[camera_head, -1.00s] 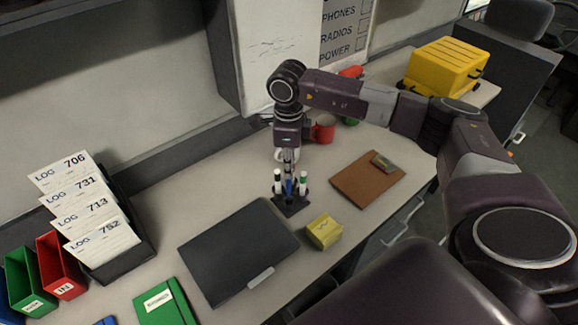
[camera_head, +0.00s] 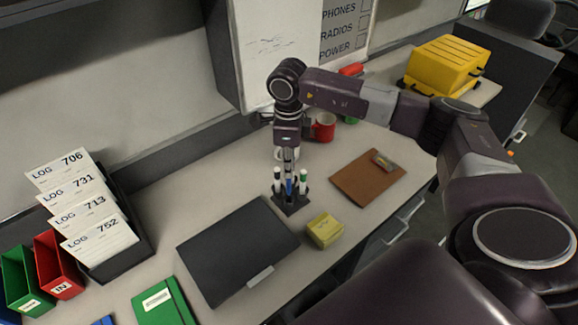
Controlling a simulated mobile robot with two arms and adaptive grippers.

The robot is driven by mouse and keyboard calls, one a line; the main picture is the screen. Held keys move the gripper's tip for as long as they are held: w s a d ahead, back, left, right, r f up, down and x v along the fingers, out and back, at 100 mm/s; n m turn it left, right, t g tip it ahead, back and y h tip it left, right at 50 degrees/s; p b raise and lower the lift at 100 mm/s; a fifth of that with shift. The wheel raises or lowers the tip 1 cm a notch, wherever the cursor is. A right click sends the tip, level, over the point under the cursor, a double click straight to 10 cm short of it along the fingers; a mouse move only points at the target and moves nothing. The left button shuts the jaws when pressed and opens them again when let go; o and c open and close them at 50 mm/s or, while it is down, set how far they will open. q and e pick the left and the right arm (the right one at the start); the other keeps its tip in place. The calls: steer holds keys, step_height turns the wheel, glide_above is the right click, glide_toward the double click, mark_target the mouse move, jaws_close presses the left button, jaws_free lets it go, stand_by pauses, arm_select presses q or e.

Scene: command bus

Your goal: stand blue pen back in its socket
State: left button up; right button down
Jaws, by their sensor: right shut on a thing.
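The blue pen (camera_head: 289,187) is upright at the dark pen holder (camera_head: 292,208) on the desk. My right gripper (camera_head: 289,171) points down over the holder and is shut on the blue pen's upper part. The pen's lower end is hidden among the other pens and the holder, so I cannot tell how deep it sits. My left gripper is not in view.
A black folder (camera_head: 238,250) lies left of the holder and a yellow block (camera_head: 324,230) sits to its right. A brown clipboard (camera_head: 367,178) lies farther right. A red mug (camera_head: 323,127) stands behind. The desk left of the holder is partly bare.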

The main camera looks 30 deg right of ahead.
steer(key=shift+f, duration=0.2)
steer(key=shift+f+b, duration=0.75)
steer(key=shift+f, duration=0.25)
stand_by(0.3)
steer(key=shift+f+b, duration=0.65)
steer(key=shift+b, duration=0.1)
steer(key=shift+f, duration=0.2)
steer(key=shift+f+b, duration=0.65)
steer(key=shift+b, duration=0.05)
steer(key=c, duration=1.9)
jaws_free()
